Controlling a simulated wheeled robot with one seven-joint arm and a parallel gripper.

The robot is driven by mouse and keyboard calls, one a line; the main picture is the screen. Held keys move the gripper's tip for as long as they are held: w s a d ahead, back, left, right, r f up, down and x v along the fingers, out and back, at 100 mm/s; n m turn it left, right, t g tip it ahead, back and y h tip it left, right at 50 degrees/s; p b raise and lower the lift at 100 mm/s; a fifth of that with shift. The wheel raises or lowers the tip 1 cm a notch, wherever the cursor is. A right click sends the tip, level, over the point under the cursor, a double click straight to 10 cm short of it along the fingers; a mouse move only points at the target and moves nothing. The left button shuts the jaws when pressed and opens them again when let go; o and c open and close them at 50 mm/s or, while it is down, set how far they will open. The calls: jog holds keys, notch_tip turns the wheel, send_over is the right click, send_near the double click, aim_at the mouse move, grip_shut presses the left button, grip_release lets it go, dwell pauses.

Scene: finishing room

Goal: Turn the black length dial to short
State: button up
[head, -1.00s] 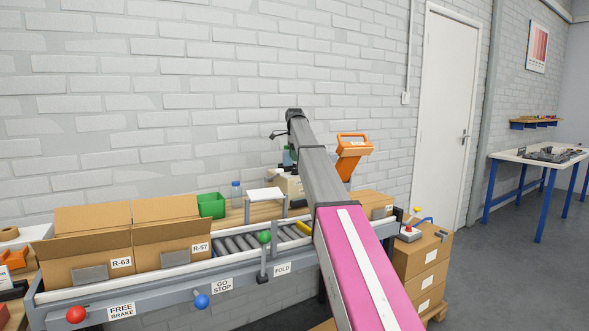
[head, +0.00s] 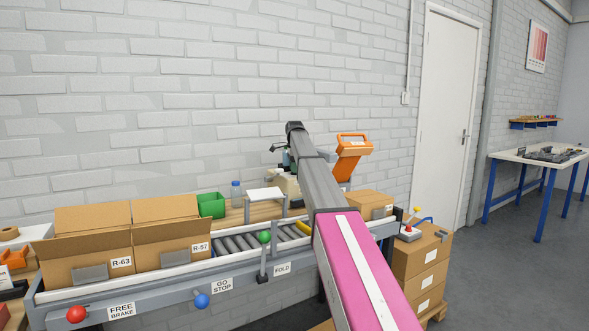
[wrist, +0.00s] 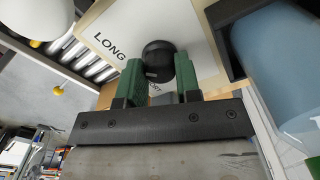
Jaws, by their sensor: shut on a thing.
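The black length dial (wrist: 158,60) shows in the wrist view on a pale panel (wrist: 120,20) marked LONG. A second label, partly hidden, ends in "RT" below the dial. My gripper (wrist: 158,72) has its two green fingers on either side of the dial and is shut on it. In the head view, my arm reaches over the conveyor to a beige machine (head: 291,186) on the bench; the dial is hidden there and only a bit of green finger shows.
A roller conveyor (head: 240,243) with open cartons (head: 132,265) runs along the front. A blue cylinder (wrist: 280,60) is close by my gripper.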

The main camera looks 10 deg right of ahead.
jog(key=n, duration=1.3)
jog(key=shift+n, duration=2.5)
jog(key=o, duration=0.9)
jog(key=shift+r, duration=0.1)
